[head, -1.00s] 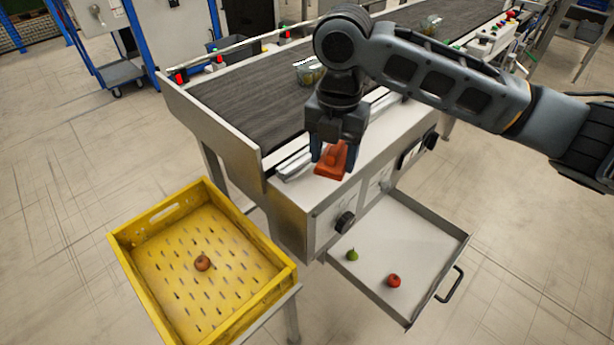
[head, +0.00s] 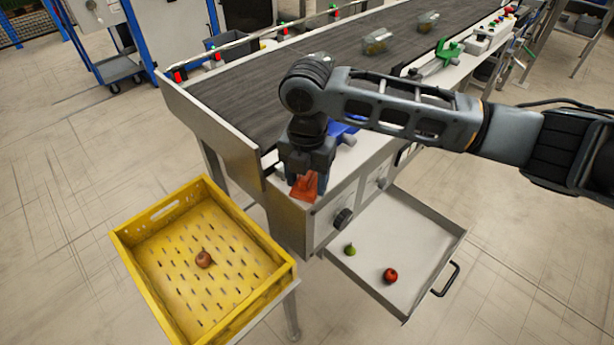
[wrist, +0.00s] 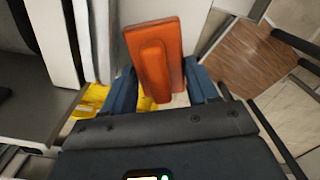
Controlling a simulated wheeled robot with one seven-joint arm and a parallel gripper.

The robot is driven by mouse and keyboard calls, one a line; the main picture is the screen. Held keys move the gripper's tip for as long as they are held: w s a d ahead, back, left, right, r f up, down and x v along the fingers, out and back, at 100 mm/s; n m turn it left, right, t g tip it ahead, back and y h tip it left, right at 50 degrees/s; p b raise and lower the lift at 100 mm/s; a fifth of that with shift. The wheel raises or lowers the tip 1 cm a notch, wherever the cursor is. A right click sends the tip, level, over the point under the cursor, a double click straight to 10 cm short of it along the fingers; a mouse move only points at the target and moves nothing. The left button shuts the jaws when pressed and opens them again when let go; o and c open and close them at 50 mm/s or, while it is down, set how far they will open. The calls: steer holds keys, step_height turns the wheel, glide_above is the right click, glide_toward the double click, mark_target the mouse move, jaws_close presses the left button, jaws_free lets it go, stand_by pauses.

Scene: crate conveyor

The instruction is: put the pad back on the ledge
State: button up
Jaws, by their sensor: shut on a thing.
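The orange pad (head: 304,188) is in my gripper (head: 302,180), near the front left corner of the conveyor's ledge. In the wrist view the pad (wrist: 155,60) is a flat orange plate with a raised grip bar, held between my two fingers (wrist: 165,90). The pale ledge (head: 346,155) runs along the near side of the conveyor belt. The pad appears at or just above the ledge's front edge; whether it touches cannot be told. My arm hides part of the ledge.
A yellow crate (head: 120,238) with a brown onion-like item (head: 204,259) stands at the lower left. An open drawer (head: 440,235) holds a green pear (head: 350,249) and a red fruit (head: 390,275). Blue (head: 343,130) and green (head: 449,48) items sit along the ledge.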

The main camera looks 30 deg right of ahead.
steer(key=shift+f, duration=0.15)
steer(key=o, duration=0.7)
steer(key=shift+c, duration=0.2)
step_height(320, 180, up, 12)
steer(key=b, duration=0.1)
steer(key=shift+r, duration=0.2)
